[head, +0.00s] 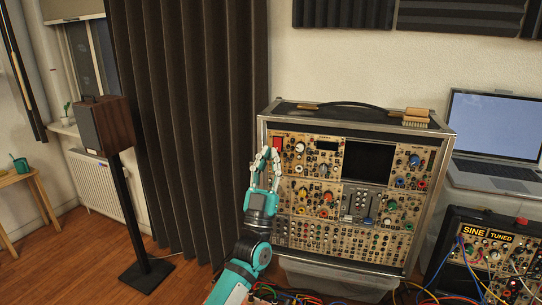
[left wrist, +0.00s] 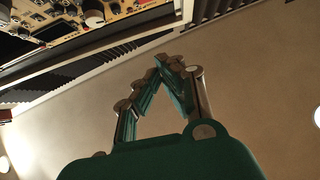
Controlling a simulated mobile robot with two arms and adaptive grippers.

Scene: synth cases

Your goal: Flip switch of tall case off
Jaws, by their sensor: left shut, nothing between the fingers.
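The tall case (head: 345,205) stands upright in the middle of the head view, its panel full of knobs and jacks. A red switch (head: 277,143) sits at the panel's upper left corner. My left gripper (head: 267,153) is shut and empty, pointing up, with its fingertips just below and left of the red switch in the picture. I cannot tell whether they touch the panel. In the left wrist view the fingers (left wrist: 168,62) meet at their tips, and part of the case panel (left wrist: 75,22) shows at the upper left. My right gripper is not in view.
A smaller case (head: 490,250) with patch cables stands at the lower right, below an open laptop (head: 495,125). A speaker (head: 103,125) on a stand and a dark curtain (head: 190,120) are on the left. Loose cables lie below the tall case.

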